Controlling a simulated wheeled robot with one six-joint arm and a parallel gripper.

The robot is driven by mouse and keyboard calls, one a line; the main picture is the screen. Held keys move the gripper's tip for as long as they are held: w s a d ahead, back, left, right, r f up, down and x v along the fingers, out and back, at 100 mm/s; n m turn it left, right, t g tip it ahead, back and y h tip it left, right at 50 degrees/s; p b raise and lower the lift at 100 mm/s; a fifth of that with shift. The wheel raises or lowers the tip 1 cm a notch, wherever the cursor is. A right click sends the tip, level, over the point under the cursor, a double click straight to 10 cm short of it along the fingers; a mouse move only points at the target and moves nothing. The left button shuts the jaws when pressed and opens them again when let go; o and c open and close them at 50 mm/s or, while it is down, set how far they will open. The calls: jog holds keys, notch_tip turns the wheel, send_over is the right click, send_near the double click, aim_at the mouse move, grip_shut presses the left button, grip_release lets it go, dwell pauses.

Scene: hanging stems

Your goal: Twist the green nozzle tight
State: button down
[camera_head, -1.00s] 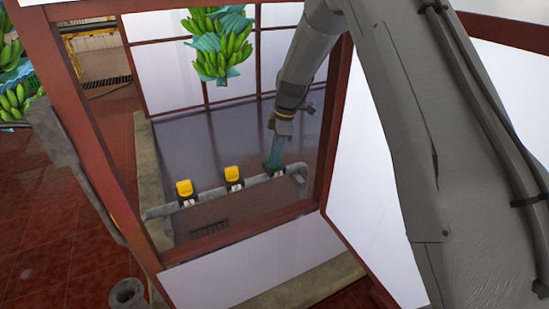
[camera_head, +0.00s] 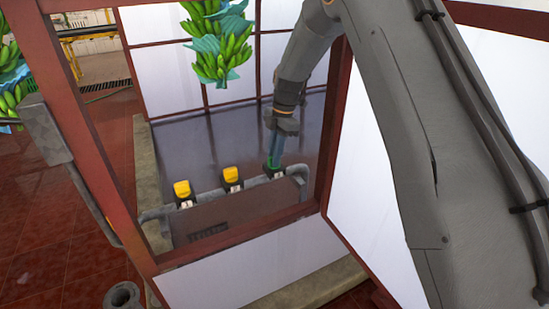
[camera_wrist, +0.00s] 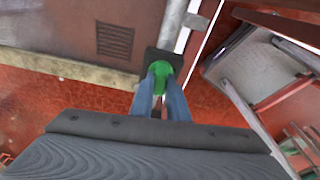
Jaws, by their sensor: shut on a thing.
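The green nozzle (camera_wrist: 160,69) sits on a dark square mount at the end of a grey pipe in the wrist view. It also shows small in the head view (camera_head: 273,170), at the right end of the pipe row. My gripper (camera_wrist: 160,92) has its two blue fingers shut on the green nozzle, one on each side. In the head view my gripper (camera_head: 274,155) reaches down to the nozzle from above. The fingers partly hide the nozzle, and its thread is not visible.
Two yellow nozzles (camera_head: 182,189) and (camera_head: 231,176) stand on the same grey pipe (camera_head: 210,193) to the left. Red frame posts and white panels surround the bay. A banana bunch (camera_head: 221,50) hangs above. A drain grate (camera_wrist: 115,40) lies near the pipe.

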jog(key=shift+s+f, duration=0.1)
jog(key=shift+f, duration=0.05)
jog(key=c, duration=1.2)
grip_release()
jog(key=shift+r, duration=0.2)
